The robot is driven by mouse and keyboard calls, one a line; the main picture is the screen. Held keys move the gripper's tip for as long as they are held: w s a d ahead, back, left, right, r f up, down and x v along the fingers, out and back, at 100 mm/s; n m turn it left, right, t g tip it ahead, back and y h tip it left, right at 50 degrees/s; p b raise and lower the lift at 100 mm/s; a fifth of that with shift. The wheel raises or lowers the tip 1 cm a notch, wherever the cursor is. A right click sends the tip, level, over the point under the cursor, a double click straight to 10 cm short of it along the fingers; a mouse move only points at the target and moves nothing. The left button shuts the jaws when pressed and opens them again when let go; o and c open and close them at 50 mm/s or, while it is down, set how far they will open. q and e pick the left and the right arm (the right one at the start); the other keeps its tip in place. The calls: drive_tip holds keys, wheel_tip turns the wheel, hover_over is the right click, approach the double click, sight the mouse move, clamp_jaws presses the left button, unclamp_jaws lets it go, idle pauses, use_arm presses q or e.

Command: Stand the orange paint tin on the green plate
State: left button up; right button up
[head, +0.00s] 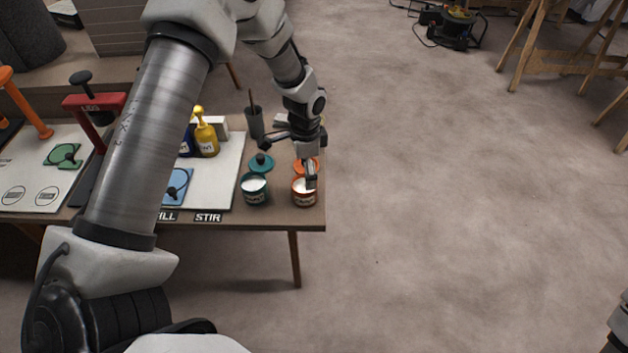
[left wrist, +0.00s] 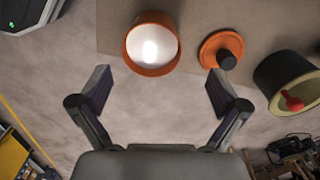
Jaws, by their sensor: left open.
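The orange paint tin (head: 304,198) stands at the right front corner of the workbench, open, with white paint inside. It also shows in the left wrist view (left wrist: 150,68), at the top and just beyond the fingers. My left gripper (head: 288,162) is open and empty above and beside the tin, with one finger in front of it in the head view. In the left wrist view the gripper (left wrist: 158,90) has its fingers wide apart. The green plate (head: 63,155) lies on a white board at the left of the bench, with nothing standing on it.
A teal tin (head: 255,190) stands just left of the orange one. An orange lid (left wrist: 222,46) and a teal lid (head: 262,163) lie behind the tins. A blue plate (head: 178,186), a yellow bottle (head: 206,138) and a red stand (head: 93,102) lie between the tin and green plate.

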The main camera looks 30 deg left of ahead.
sight(304, 185)
use_arm(q)
drive_tip(key=shift+s+f, duration=0.85)
drive_tip(key=shift+s, duration=0.25)
drive_tip(key=f, duration=0.2)
drive_tip(key=w+f, duration=0.1)
drive_tip(key=f, duration=0.1)
drive_tip(key=shift+s+r, duration=0.15)
drive_tip(key=shift+r, duration=0.15)
drive_tip(key=shift+c, duration=0.8)
drive_tip(key=shift+d+f, duration=0.1)
drive_tip(key=c, duration=1.3)
drive_tip(key=shift+c, duration=0.8)
